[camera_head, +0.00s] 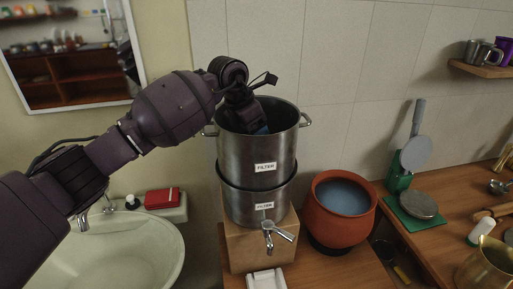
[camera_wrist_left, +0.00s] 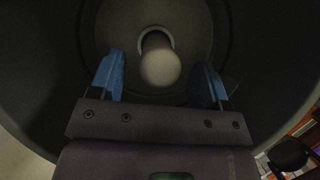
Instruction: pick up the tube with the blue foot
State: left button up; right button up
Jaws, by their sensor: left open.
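A pale tube (camera_wrist_left: 160,66) with a rounded end stands inside the steel filter pot (camera_head: 284,148), seen from above in the left wrist view. A light ring shows around its far end; I cannot make out a blue foot. My left gripper (camera_wrist_left: 160,78) is open, with one blue finger on each side of the tube's line, apart from it. In the head view my left gripper (camera_head: 261,129) reaches down into the pot's open top, and only a bit of blue finger shows. The tube is hidden by the pot wall there. My right gripper is not in view.
The pot's wall and rim surround my left gripper closely. The two-tier pot stands on a wooden block (camera_head: 248,246), with a tap (camera_head: 275,233) in front. A clay pot (camera_head: 340,222) with bluish contents stands to the right, and a sink (camera_head: 125,250) lies to the left.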

pick_arm(q)
grip_shut()
dwell(0.3)
